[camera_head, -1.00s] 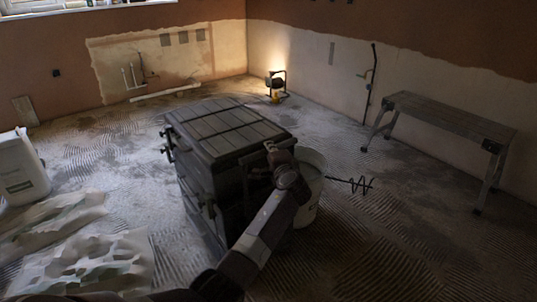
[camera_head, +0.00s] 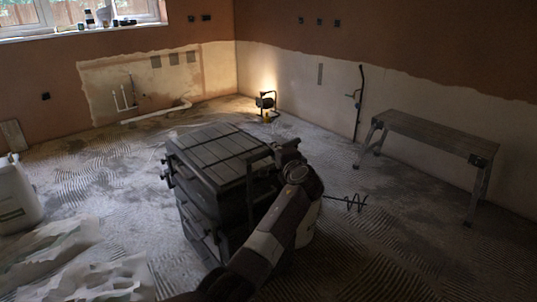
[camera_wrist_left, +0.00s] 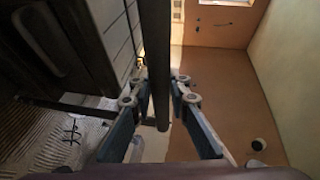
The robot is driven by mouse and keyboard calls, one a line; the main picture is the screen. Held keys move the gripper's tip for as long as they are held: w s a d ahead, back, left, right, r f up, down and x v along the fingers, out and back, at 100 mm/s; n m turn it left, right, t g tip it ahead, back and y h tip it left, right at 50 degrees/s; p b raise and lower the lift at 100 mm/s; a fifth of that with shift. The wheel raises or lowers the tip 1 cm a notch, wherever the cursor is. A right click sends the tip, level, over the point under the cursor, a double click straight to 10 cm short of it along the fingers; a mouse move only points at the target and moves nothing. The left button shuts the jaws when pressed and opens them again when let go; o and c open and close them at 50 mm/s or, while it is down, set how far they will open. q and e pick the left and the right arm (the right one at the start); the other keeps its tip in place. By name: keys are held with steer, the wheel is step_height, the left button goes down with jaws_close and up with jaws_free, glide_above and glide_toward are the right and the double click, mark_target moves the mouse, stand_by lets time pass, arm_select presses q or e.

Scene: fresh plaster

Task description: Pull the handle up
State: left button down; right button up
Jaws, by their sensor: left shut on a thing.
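A dark toolbox (camera_head: 215,150) with a grooved lid stands on the floor in the middle of the head view. Its handle (camera_head: 250,182) is a thin dark bar frame at the box's right side, standing above the lid's edge. My left gripper (camera_head: 284,148) is at the top of this handle, at the box's right corner, and is shut on it. In the left wrist view the dark handle bar (camera_wrist_left: 161,60) runs between the two fingers. The arm and gripper hide part of the handle. My right gripper is not in view.
A light bucket (camera_head: 310,225) stands behind my arm, with a spiral mixer rod (camera_head: 348,201) sticking out to the right. A work bench (camera_head: 430,130) is at the right. A white tub (camera_head: 15,195) and crumpled sheeting (camera_head: 95,275) lie left. A lit lamp (camera_head: 266,103) stands behind.

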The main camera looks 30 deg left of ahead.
arm_select(q)
steer(key=shift+r, duration=0.1)
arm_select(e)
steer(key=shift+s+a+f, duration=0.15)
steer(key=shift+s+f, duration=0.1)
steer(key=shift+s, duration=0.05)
arm_select(q)
steer(key=shift+r, duration=0.1)
steer(key=c, duration=1.8)
jaws_free()
steer(key=shift+r, duration=0.1)
steer(key=shift+c, duration=0.2)
steer(key=v, duration=1.2)
